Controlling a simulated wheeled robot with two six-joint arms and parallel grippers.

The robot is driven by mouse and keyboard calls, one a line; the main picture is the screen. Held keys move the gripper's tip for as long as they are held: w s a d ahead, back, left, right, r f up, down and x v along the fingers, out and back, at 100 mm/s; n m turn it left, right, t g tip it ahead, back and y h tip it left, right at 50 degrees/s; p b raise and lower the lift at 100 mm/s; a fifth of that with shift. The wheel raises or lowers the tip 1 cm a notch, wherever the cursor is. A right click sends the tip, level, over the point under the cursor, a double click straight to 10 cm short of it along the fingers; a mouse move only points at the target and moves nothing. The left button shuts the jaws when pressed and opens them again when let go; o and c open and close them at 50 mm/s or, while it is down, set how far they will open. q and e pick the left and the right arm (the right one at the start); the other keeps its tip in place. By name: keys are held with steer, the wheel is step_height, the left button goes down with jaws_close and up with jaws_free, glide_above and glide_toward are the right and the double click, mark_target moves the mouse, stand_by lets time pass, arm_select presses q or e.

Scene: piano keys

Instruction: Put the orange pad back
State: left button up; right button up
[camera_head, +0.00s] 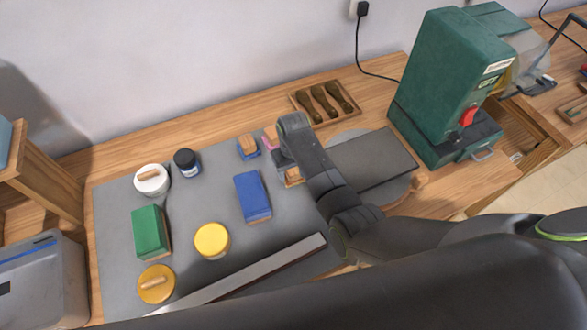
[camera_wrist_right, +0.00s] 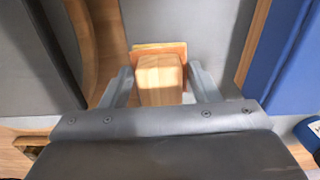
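My right gripper (camera_wrist_right: 160,84) is open, with one finger on each side of the handle. Narrow gaps show between fingers and handle. The pad appears to rest on the grey mat (camera_head: 115,210). My left gripper is not in view.
A long blue block (camera_head: 252,197) and a small blue pad (camera_head: 248,148) lie left of the gripper. A pink piece (camera_head: 269,138) is close behind it. A dark slab (camera_head: 375,160) and green machine (camera_head: 450,80) stand right. Yellow lids and a green block (camera_head: 150,232) sit left.

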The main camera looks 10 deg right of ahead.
steer(key=o, duration=0.4)
steer(key=shift+o, duration=0.2)
step_height(320, 180, up, 12)
steer(key=shift+r+b, duration=0.15)
steer(key=shift+b, duration=0.2)
stand_by(0.5)
